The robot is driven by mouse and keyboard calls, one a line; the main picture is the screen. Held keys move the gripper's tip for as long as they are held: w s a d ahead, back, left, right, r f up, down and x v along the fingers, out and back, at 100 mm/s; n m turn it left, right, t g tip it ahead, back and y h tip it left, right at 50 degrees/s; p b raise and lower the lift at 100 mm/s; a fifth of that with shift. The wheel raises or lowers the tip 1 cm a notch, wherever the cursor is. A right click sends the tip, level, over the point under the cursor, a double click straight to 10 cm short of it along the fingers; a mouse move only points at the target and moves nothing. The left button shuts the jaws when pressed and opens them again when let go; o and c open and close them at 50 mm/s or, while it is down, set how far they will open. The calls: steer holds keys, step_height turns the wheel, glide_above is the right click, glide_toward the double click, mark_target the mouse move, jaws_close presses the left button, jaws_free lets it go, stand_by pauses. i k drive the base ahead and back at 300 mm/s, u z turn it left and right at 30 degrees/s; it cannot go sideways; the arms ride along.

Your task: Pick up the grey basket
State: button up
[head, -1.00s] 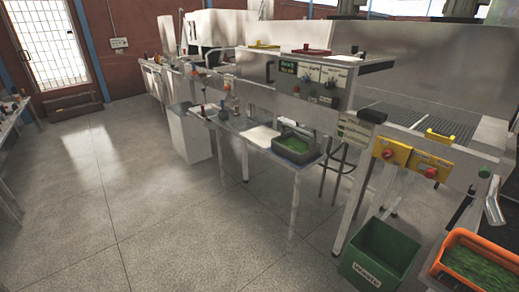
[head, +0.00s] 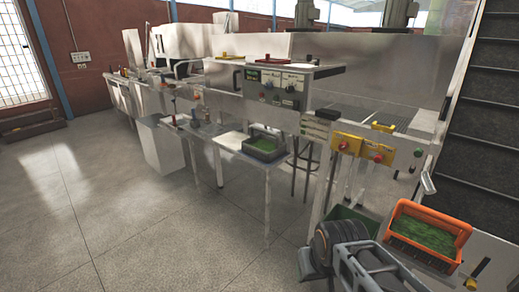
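The grey basket (head: 262,156) stands upright on a low metal side table (head: 238,160), near the middle of the head view. It holds something green. Part of my arm (head: 345,246), dark and grey, shows at the bottom right, well in front and to the right of the basket. I cannot make out its fingertips or whether my gripper is open or shut. Nothing of my arm touches the basket.
An orange basket (head: 437,214) with green contents is at the lower right, close behind my arm. A green bin (head: 352,216) is partly hidden by my arm. The machine's control panel (head: 277,88) rises behind the side table. The floor (head: 150,235) at left is clear.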

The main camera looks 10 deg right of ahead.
mark_target(266, 148)
steer(key=z, duration=0.1)
steer(key=i, duration=1.85)
steer(key=u, duration=1)
steer(key=i, duration=0.95)
steer(key=u, duration=0.5)
